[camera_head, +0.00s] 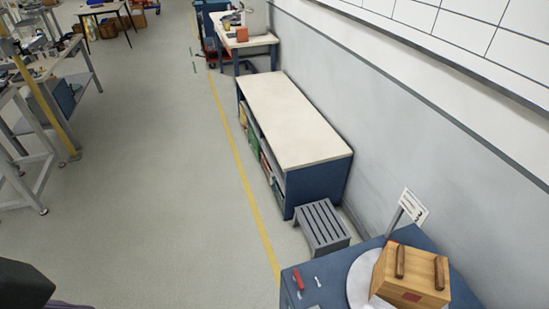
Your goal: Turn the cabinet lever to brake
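A blue cabinet (331,280) stands at the bottom right, partly cut off by the lower edge of the view. A small red lever (298,279) sits near the left side of its top, lying roughly lengthwise in the picture. A small pale mark or fitting (317,282) is just right of the lever. Any position markings are too small to read. Neither of my grippers shows. A dark rounded part at the bottom left corner may be mine, far from the lever.
A wooden box (397,286) with two brown handles stands on a white disc (357,280) on the cabinet. A small sign (413,206) rises behind. A grey slatted stool (323,228) and a long bench (294,123) stand beyond. The floor left of the yellow line is clear.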

